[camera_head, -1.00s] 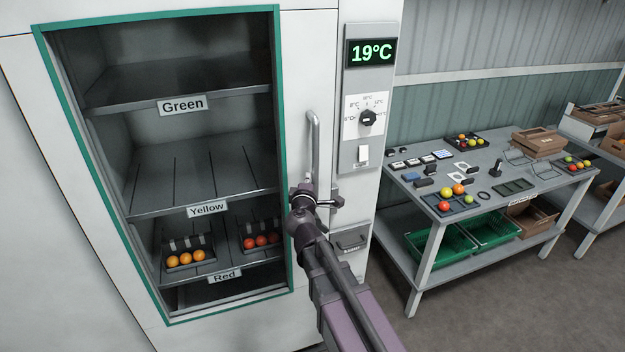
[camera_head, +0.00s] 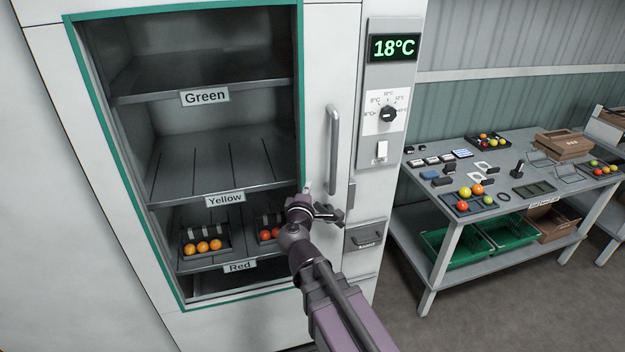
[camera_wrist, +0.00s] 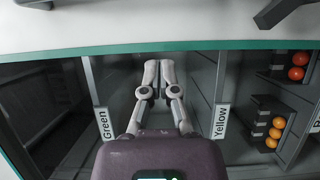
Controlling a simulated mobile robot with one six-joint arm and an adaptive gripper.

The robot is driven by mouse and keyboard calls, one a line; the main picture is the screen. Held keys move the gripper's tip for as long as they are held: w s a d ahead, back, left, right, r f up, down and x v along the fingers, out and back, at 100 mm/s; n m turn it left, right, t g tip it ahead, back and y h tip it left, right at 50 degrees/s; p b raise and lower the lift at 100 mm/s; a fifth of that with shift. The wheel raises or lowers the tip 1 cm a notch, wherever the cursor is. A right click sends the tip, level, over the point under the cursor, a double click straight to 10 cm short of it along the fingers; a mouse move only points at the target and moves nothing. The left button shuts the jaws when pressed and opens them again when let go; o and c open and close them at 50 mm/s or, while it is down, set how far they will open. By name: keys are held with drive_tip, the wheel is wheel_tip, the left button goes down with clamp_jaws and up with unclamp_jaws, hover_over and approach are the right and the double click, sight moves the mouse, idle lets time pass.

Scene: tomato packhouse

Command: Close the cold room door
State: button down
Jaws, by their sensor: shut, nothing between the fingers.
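The cold room door (camera_head: 318,50) is the white panel with a green-edged window area at the left of the head view. Its right edge lies along a thin seam beside the control panel; no wide gap shows, and I cannot tell whether it is fully shut. Its vertical grey handle (camera_head: 333,150) is right of the green edge; part of it shows at the top of the wrist view (camera_wrist: 292,8). My gripper (camera_head: 307,190) is left of the handle's lower end, near the green edge. In the wrist view its fingers (camera_wrist: 154,82) are together and empty, in front of the shelves.
Shelves labelled Green, Yellow and Red (camera_head: 240,267) show inside, with orange and red tomatoes low down. The control panel (camera_head: 388,140) reads 18°C. A grey table (camera_head: 520,205) with trays, tomatoes and small items stands at right. Floor is free at lower right.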

drive_tip(key=shift+s+a, duration=0.1)
drive_tip(key=shift+s, duration=1.4)
drive_tip(key=s+d+f+m+g+h, duration=0.1)
drive_tip(key=d+f+m+g+h, duration=0.3)
drive_tip(key=d, duration=0.5)
drive_tip(key=s+d+f+m+g+h, duration=0.1)
drive_tip(key=d+f+m+g, duration=0.4)
drive_tip(key=d, duration=0.4)
drive_tip(key=s+d+f+m+g+y, duration=0.5)
drive_tip(key=s+f+m+g+y, duration=0.1)
drive_tip(key=s+f+m+g, duration=0.2)
drive_tip(key=s+f+g, duration=0.1)
drive_tip(key=s+f, duration=0.1)
drive_tip(key=s, duration=0.1)
drive_tip(key=shift+d+f+y+b, duration=0.15)
drive_tip(key=shift+d+y+b, duration=0.05)
drive_tip(key=shift+y+b, duration=0.15)
